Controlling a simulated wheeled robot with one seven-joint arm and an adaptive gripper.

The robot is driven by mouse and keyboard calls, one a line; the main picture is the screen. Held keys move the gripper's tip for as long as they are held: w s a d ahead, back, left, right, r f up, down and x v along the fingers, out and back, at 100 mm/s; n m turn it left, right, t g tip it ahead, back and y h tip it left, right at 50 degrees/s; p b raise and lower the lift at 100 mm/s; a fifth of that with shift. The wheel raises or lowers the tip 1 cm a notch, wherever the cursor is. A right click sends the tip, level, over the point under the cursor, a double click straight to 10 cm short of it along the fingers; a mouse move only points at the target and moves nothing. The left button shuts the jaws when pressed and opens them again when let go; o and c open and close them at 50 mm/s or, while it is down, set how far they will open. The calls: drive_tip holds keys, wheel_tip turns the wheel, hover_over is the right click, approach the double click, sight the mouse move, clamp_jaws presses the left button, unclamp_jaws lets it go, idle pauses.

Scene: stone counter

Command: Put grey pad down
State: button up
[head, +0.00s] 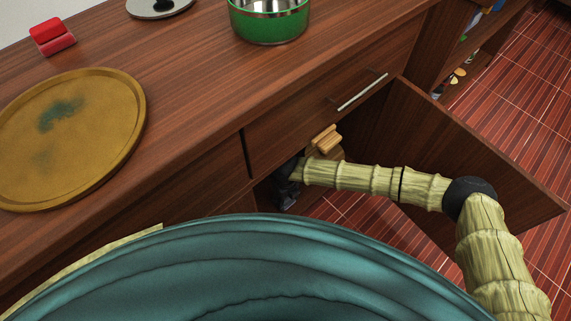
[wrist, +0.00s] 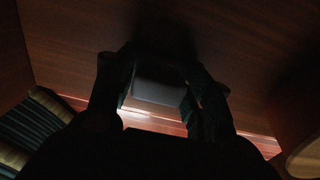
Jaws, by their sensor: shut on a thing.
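My gripper (head: 285,188) reaches into the open cabinet under the counter, partly hidden by the cabinet front and my arm. In the dark wrist view, my gripper (wrist: 158,82) has one finger on each side of the grey pad (wrist: 158,91) and is shut on it. The pad looks like a small, flat, dark grey block. It does not show in the head view. A brown wooden surface lies beyond the pad in the wrist view. I cannot tell whether the pad touches it.
The cabinet door (head: 450,150) stands open to the right of my arm. A closed drawer with a metal handle (head: 362,91) is above. On the counter are a round wooden tray (head: 110,150), a red object (head: 52,37) and a green pot (head: 268,27).

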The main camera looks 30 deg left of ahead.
drive_tip(key=shift+f, duration=0.1)
drive_tip(key=o, duration=1)
wheel_tip(320, 180, up, 12)
drive_tip(key=p, duration=0.4)
